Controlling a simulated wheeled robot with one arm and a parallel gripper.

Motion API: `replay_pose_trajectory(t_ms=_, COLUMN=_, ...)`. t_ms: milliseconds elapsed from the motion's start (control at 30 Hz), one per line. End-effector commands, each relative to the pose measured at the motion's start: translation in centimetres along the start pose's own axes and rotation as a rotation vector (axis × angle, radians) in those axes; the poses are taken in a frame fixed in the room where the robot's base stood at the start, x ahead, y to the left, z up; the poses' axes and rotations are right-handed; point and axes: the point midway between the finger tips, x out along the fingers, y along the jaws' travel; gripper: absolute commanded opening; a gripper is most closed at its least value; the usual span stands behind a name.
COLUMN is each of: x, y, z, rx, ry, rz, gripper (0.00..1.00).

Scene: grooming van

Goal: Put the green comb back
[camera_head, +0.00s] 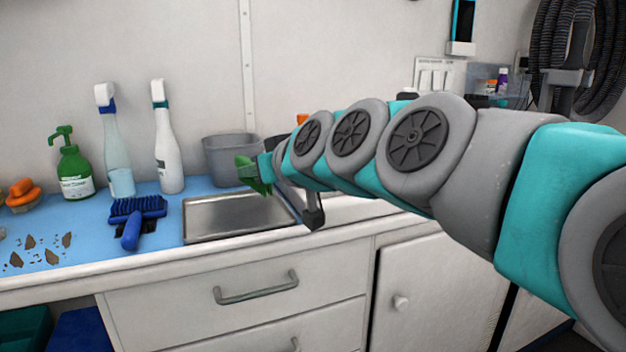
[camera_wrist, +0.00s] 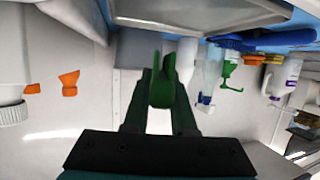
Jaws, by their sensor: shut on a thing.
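My gripper (camera_head: 264,172) is shut on the green comb (camera_head: 247,174) above the counter, over the back right part of the shallow metal tray (camera_head: 205,228). The comb looks like a small green shape at the end of the arm. In the wrist view the comb (camera_wrist: 162,88) sits between the two dark fingers of my gripper (camera_wrist: 163,75), seen nearly end-on, so its teeth cannot be made out. A grey tub (camera_head: 226,152) stands against the wall just behind the comb.
A blue brush (camera_head: 138,212) lies on the blue mat (camera_head: 85,262), left of the tray. Behind it stand a green pump bottle (camera_head: 75,174) and two spray bottles (camera_head: 117,160) (camera_head: 167,150). Brown scraps and an orange-topped item (camera_head: 22,193) are at far left. My arm hides the counter's right part.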

Motion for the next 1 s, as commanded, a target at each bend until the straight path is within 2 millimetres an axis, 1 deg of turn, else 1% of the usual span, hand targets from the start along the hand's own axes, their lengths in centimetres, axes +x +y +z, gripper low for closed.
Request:
replay_pose_trajectory(t_ms=333, x=2.4, y=-1.1, z=0.2, rx=0.000, ry=-0.003, rz=0.005, gripper=0.00)
replay_pose_trajectory(t_ms=1000, x=2.3, y=-1.0, z=0.3, rx=0.000, ry=-0.001, rz=0.005, gripper=0.00)
